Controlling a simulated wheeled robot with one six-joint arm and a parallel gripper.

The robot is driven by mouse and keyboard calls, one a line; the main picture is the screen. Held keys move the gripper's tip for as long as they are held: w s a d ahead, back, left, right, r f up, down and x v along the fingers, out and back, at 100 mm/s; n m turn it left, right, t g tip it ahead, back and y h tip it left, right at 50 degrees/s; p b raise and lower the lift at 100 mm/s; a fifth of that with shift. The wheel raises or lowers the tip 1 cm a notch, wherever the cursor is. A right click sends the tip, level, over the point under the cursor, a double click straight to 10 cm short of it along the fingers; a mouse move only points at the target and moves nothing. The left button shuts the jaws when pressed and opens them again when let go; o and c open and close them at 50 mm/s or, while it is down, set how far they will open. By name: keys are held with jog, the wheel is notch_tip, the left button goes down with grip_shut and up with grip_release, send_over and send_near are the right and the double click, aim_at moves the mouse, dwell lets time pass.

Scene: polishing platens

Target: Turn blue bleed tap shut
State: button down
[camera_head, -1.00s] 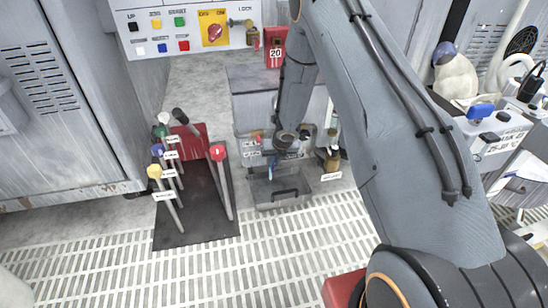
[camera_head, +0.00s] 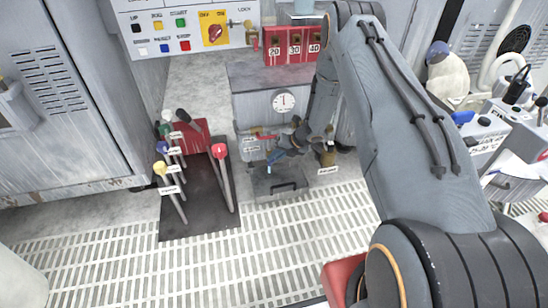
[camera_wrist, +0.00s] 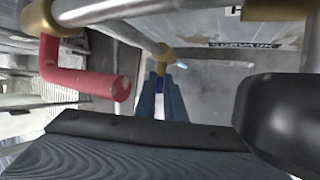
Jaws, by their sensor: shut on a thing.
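In the wrist view, the blue bleed tap (camera_wrist: 160,85) shows as a small bit of blue between my fingertips, below a brass valve body (camera_wrist: 163,56) on a metal pipe. My gripper (camera_wrist: 166,90) is shut on it, and its fingers hide most of the handle. In the head view, my gripper (camera_head: 274,156) is low at the pipework, in front of the grey cabinet. The tap's exact angle cannot be told. A light blue tip (camera_head: 268,170) shows just below the gripper.
A red tap handle (camera_wrist: 85,75) sits close left of my fingers. A grey tray (camera_head: 280,188) lies below, and a brass bottle-like part (camera_head: 328,155) stands to the right. A lever stand (camera_head: 200,205) is at the left. The grated floor in front is clear.

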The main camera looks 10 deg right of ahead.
jog(key=shift+d+f+y, duration=0.15)
jog(key=shift+y, duration=0.35)
jog(key=shift+b, duration=0.3)
jog(key=c, duration=1.8)
grip_release()
jog(key=shift+c, duration=0.2)
jog(key=p+v, duration=0.3)
jog(key=v, duration=0.5)
jog(key=shift+f, duration=0.1)
